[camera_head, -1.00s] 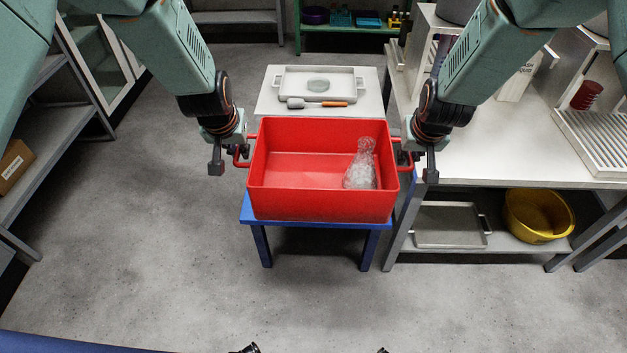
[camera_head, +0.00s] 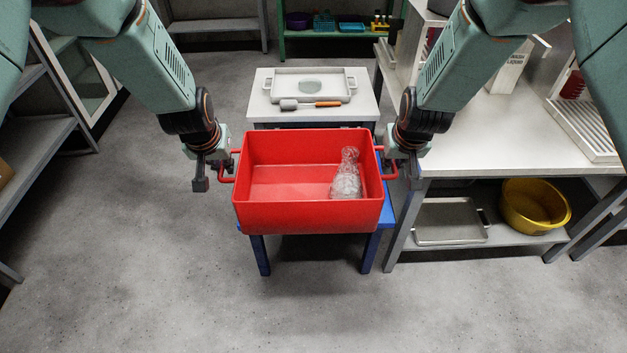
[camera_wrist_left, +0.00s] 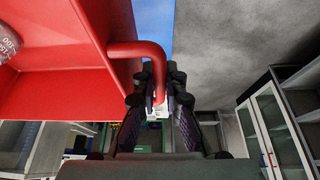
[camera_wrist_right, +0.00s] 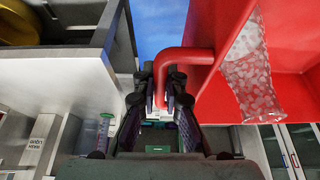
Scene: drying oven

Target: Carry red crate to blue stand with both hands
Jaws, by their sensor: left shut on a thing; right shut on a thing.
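My left gripper (camera_head: 218,167) is shut on the left red handle (camera_wrist_left: 150,50), shown close up in the left wrist view. My right gripper (camera_head: 400,168) is shut on the right red handle (camera_wrist_right: 185,56), shown in the right wrist view. The crate covers most of the blue stand (camera_head: 389,207); its right edge and front legs show. I cannot tell whether the crate's underside touches the stand.
A white table (camera_head: 262,103) with a grey tray (camera_head: 285,91) and an orange-handled tool (camera_head: 318,105) stands behind. A long workbench (camera_head: 480,150) is close on the right, with a yellow basin (camera_head: 535,207) below. A grey shelf (camera_head: 45,150) is at left. The front floor is clear.

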